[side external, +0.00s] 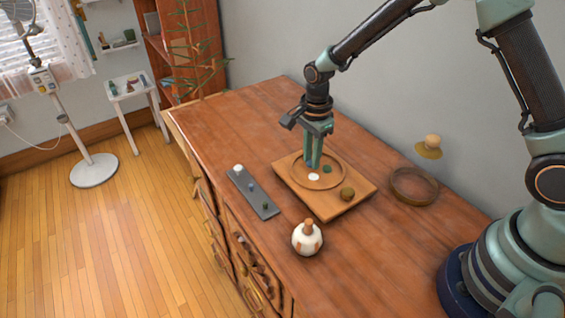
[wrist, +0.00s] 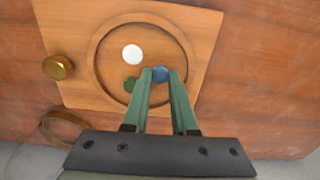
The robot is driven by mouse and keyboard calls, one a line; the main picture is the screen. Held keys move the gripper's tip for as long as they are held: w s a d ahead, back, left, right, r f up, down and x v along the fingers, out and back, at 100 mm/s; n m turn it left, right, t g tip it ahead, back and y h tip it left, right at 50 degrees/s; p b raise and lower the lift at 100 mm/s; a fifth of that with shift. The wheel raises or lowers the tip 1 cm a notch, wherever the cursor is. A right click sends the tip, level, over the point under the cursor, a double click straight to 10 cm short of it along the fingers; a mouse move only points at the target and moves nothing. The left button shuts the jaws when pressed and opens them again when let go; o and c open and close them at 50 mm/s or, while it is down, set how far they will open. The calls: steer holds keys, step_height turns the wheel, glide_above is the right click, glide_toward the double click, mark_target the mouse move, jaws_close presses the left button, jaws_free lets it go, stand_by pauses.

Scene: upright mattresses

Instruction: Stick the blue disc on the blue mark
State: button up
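A pale wooden board (side external: 350,208) carries a raised ring (side external: 342,172). Inside the ring are a white round piece (side external: 314,177), a green one (side external: 327,169) and a blue disc (wrist: 160,74). In the wrist view the white (wrist: 132,52) and green (wrist: 130,85) pieces lie left of the blue one. My gripper (side external: 310,162) points down inside the ring, its fingertips low over the board. In the wrist view the blue disc shows right between the fingertips; I cannot tell whether they grip it. A grey strip (side external: 258,198) left of the board bears small white, dark and green spots; the blue mark is not clear.
A brass knob (side external: 347,194) sits on the board's right part. A round bottle (side external: 307,238) with a wooden stopper stands in front. A brown ring-shaped dish (side external: 414,186) lies right of the board. The wooden top's left edge runs close to the strip; the far end is clear.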

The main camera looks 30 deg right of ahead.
steer(key=shift+r, duration=0.1)
stand_by(0.3)
steer(key=shift+r, duration=1.45)
steer(key=o, duration=0.6)
steer(key=shift+r, duration=2)
